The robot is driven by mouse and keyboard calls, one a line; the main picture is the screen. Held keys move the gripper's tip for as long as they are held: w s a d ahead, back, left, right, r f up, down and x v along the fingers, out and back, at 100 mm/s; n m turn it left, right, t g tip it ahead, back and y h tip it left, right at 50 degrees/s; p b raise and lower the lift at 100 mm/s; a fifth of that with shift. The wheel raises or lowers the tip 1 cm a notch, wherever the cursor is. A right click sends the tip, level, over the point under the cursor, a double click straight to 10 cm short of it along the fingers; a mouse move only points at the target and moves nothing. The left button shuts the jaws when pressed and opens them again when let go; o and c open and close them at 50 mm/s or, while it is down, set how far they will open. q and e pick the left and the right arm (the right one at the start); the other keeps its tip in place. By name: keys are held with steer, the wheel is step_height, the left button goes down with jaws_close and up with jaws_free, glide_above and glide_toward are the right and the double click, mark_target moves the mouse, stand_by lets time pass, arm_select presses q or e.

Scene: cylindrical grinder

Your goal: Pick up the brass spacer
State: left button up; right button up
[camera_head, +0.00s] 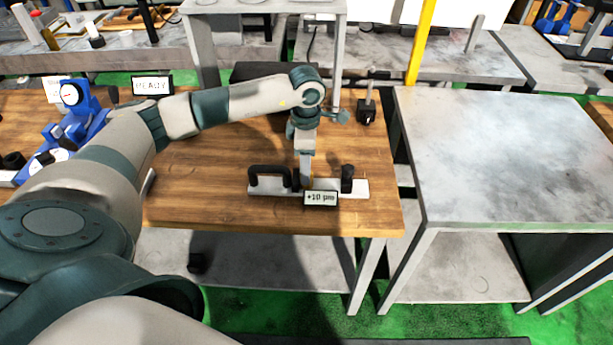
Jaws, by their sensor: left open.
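My left gripper (306,181) points straight down over the white plate (356,187) near the front of the wooden table. It is open, and its fingertips are low, just behind the "+10 µm" sign (320,198). A small brass-brown sliver (310,181) shows at the fingertips. It may be the brass spacer, but it is mostly hidden by the fingers and the sign. I cannot tell whether the fingers touch it. My right gripper is not in view.
A black handle (269,176) stands on the plate left of my gripper, and a black post (347,178) right of it. A blue gauge stand (80,108) and a "READY" sign (152,85) are at the left. A bare grey table (510,150) stands at right.

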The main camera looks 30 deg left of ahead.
arm_select(q)
steer(key=shift+f+p, duration=0.3)
steer(key=shift+f, duration=1.05)
steer(key=shift+c, duration=0.7)
steer(key=shift+r, duration=0.1)
jaws_close()
step_height(320, 180, up, 10)
steer(key=p, duration=0.4)
